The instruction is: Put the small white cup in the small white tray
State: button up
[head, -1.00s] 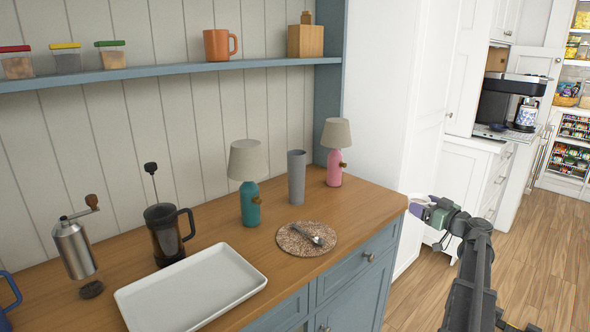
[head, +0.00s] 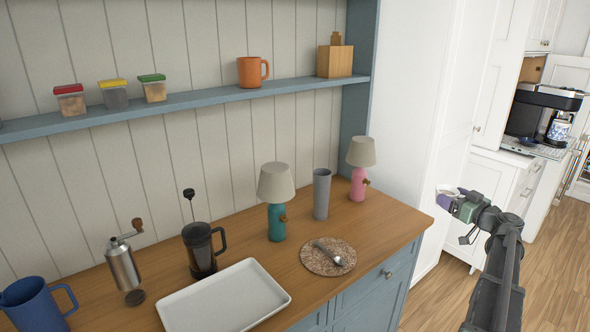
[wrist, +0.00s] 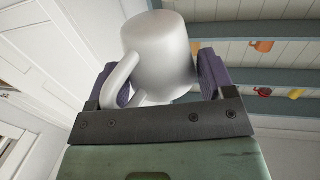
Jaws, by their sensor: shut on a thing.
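The small white cup (wrist: 160,55) is between the two purple fingers of my gripper (wrist: 165,80) in the wrist view, with its handle toward the left. My gripper is shut on it. In the head view my gripper (head: 449,198) is at the right, off the counter's right end and in front of the white cabinet side; only a little of the cup (head: 445,189) shows there. The white tray (head: 177,312), a shallow rectangle, lies empty on the wooden counter at the front, well to the left of my gripper.
A round mat (head: 312,266) with a spoon (head: 329,254) lies right of the tray. Behind stand a French press (head: 201,250), a teal lamp (head: 276,195), a grey tumbler (head: 321,194) and a pink lamp (head: 359,170). A grinder (head: 123,268) and blue pitcher (head: 38,305) are left.

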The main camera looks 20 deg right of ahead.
notch_tip(320, 180, down, 16)
jog(key=f+b, duration=0.1)
jog(key=b, duration=1.4)
jog(key=w+a, duration=0.1)
jog(key=w, duration=0.8)
jog(key=w+a+r, duration=0.1)
jog(key=w, duration=0.3)
jog(key=shift+w+a+r+p, duration=0.1)
jog(key=shift+w+a+p, duration=0.2)
jog(key=shift+w+p, duration=0.05)
jog(key=w, duration=0.2)
jog(key=w+a, duration=0.1)
jog(key=w, duration=0.1)
jog(key=shift+f, duration=0.2)
jog(key=shift+r, duration=0.1)
jog(key=shift+f+b, duration=0.3)
jog(key=shift+b, duration=0.1)
jog(key=o, duration=1)
jog(key=shift+r, duration=0.1)
jog(key=shift+o, duration=0.2)
